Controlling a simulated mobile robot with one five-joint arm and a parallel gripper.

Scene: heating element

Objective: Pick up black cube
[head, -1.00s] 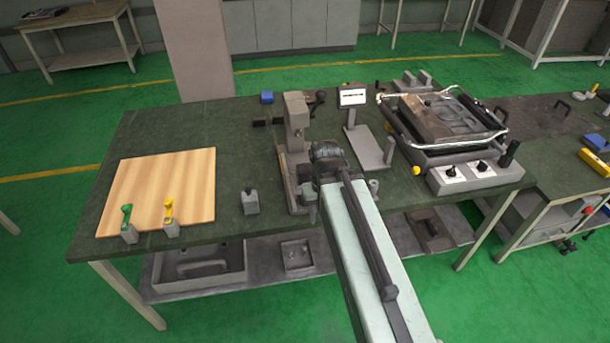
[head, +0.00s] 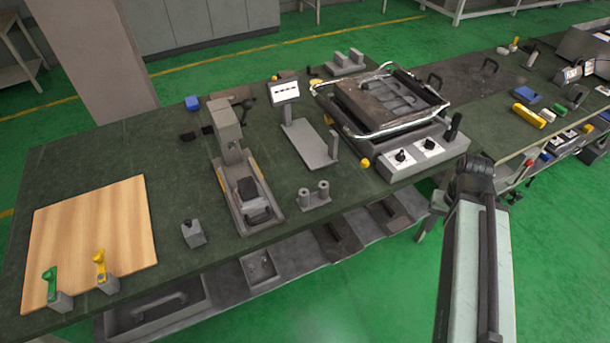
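A black block (head: 247,188) sits in the grey press-like fixture (head: 230,208) on the green table; I cannot tell if it is the black cube. Two small dark pieces, one (head: 188,136) and another (head: 208,131), lie on the table left of the fixture's upright; their shape is too small to tell. My arm reaches up from the lower right, and its dark end with my gripper (head: 476,178) is off the table's right front edge, well right of the black block. The fingers are not clear, so I cannot see whether they are open or hold anything.
A wooden board (head: 98,235) with green- and yellow-handled tools lies at the left. A heating unit with a chrome rail (head: 392,134) and two knobs stands at the back right, left of my arm. A small tablet stand (head: 285,93) is behind the fixture. Bare tabletop (head: 90,160) shows at the far left.

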